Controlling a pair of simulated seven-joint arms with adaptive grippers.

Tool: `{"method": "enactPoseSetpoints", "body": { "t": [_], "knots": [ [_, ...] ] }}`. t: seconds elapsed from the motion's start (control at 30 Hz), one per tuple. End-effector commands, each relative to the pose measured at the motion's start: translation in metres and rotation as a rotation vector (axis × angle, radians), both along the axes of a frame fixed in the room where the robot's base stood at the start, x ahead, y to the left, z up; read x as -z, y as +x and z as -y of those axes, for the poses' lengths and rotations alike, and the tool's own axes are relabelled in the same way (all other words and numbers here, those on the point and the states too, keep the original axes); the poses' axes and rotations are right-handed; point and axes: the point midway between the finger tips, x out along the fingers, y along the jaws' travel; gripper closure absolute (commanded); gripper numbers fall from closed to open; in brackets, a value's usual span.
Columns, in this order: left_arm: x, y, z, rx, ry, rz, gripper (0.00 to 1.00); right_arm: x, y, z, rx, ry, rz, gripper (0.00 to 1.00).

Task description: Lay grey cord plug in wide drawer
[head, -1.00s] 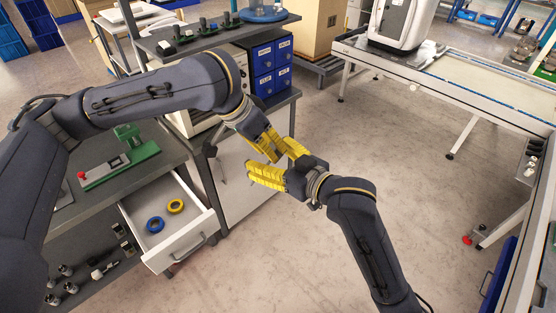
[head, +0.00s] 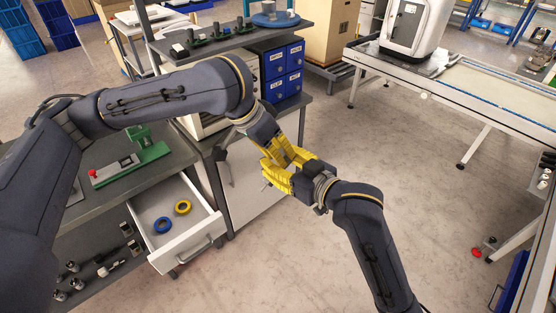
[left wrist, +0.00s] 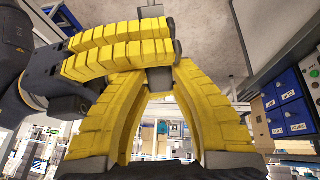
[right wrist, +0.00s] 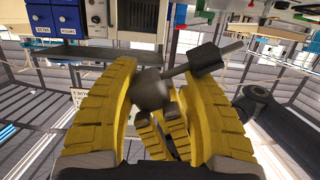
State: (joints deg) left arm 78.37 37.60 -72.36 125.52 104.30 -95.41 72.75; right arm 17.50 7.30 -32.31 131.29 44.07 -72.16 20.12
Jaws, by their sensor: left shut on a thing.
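The grey cord plug (right wrist: 153,90) is held between the yellow fingertips of my left gripper (left wrist: 160,72), over the floor right of the bench. Its rod-like grey part (right wrist: 208,60) sticks out to the right in the right wrist view. My left gripper (head: 281,160) is shut on it. My right gripper (head: 268,172) has come in from the right, its yellow fingers open on either side of the plug; whether they touch it is unclear. In the head view the fingers hide most of the plug. The wide drawer (head: 188,252) is pulled out at lower left.
A blue ring (head: 162,225) and a yellow ring (head: 183,207) lie in the drawer, with bare floor around them. A green device (head: 145,157) stands on the bench above. Blue small drawers (head: 282,72) stand behind the arms.

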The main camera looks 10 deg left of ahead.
Motion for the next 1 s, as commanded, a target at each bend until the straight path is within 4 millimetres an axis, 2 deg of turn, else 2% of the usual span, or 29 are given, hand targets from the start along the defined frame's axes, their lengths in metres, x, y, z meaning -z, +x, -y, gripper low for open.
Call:
{"method": "enactPoseSetpoints", "body": {
  "t": [0.03,0.1,0.17,0.2,0.23,0.4,0.73,0.87,1.0],
  "knots": [
    [-0.003,0.001,0.000,-0.001,-0.002,0.006,1.00,0.004,0.000,0.000,-0.002,-0.009,-0.004,0.87],
    [-0.003,0.002,0.000,-0.001,-0.003,0.007,1.00,0.004,-0.001,-0.001,-0.002,-0.008,-0.005,0.93],
    [-0.003,0.002,0.000,-0.002,-0.004,0.009,1.00,0.004,-0.001,-0.001,-0.004,-0.008,-0.005,0.93],
    [-0.004,0.002,0.001,-0.002,-0.004,0.009,0.74,0.004,-0.002,-0.002,-0.005,-0.007,-0.006,0.93],
    [-0.004,0.002,0.001,-0.002,-0.005,0.009,0.71,0.004,-0.002,-0.002,-0.005,-0.006,-0.005,1.00],
    [-0.003,0.002,0.001,-0.002,-0.003,0.006,0.53,0.003,-0.001,-0.001,-0.004,-0.005,-0.004,1.00],
    [-0.006,0.001,-0.001,-0.001,-0.002,0.006,0.53,0.002,-0.001,-0.001,-0.003,-0.003,-0.003,1.00],
    [-0.016,-0.002,-0.006,-0.001,-0.002,0.007,0.53,0.002,-0.001,-0.001,-0.003,-0.002,-0.002,1.00],
    [-0.035,-0.006,-0.015,-0.003,-0.002,0.010,0.53,0.001,-0.001,-0.001,-0.003,-0.002,-0.002,1.00]
  ]
}}
